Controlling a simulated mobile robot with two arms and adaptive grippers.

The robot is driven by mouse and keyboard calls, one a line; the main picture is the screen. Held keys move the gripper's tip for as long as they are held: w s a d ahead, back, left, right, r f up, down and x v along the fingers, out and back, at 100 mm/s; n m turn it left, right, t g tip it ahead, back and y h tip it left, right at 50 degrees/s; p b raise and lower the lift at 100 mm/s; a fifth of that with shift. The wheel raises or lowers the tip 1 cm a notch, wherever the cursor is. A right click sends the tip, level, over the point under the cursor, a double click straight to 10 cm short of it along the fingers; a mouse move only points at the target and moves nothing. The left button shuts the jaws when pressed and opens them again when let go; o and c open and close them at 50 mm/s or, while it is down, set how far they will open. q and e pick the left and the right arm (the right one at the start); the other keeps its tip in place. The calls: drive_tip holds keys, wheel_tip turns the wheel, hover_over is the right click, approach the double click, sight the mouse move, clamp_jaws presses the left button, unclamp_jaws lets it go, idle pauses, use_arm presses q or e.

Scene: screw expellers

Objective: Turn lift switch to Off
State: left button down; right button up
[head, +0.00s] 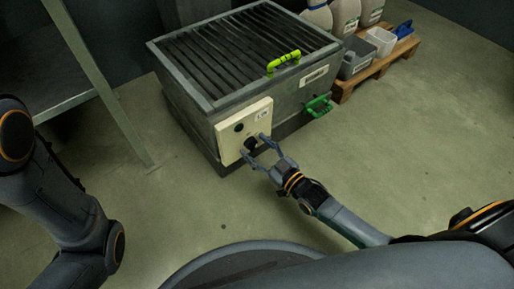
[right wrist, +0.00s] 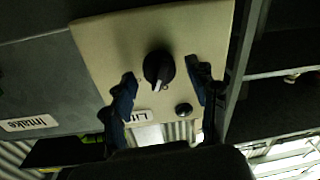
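The lift switch is a black rotary knob (head: 250,144) on a cream control panel (head: 229,147) at the front of a grey metal box. In the right wrist view the knob (right wrist: 157,66) shows near the middle of the panel (right wrist: 105,50), its white pointer mark toward the lower edge of the picture. A label beginning "Li" (right wrist: 139,115) is partly hidden by a finger. My right gripper (head: 254,147) is open, its fingers on either side of the knob; I see gaps between fingers and knob. My left arm shows at the left, but its gripper is out of view.
The slatted grey box (head: 178,112) has a lime handle (head: 284,62) on top and a green handle (head: 318,106) at its side. A small round button (right wrist: 183,110) sits near the knob. A pallet (head: 345,91) with containers stands behind right. A metal frame leg (head: 118,115) stands left. Floor in front is clear.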

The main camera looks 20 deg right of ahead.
drive_tip(key=c, duration=1.1)
drive_tip(key=n+p, duration=0.2)
drive_tip(key=p, duration=0.1)
drive_tip(key=n+p, duration=0.1)
drive_tip(key=p, duration=0.2)
drive_tip(key=shift+r+n, duration=0.3)
drive_tip(key=shift+n, duration=0.1)
drive_tip(key=shift+f+n, duration=0.1)
drive_tip(key=shift+n, duration=0.2)
drive_tip(key=shift+f+n, duration=0.2)
drive_tip(key=shift+n, duration=0.1)
drive_tip(key=o, duration=1.2)
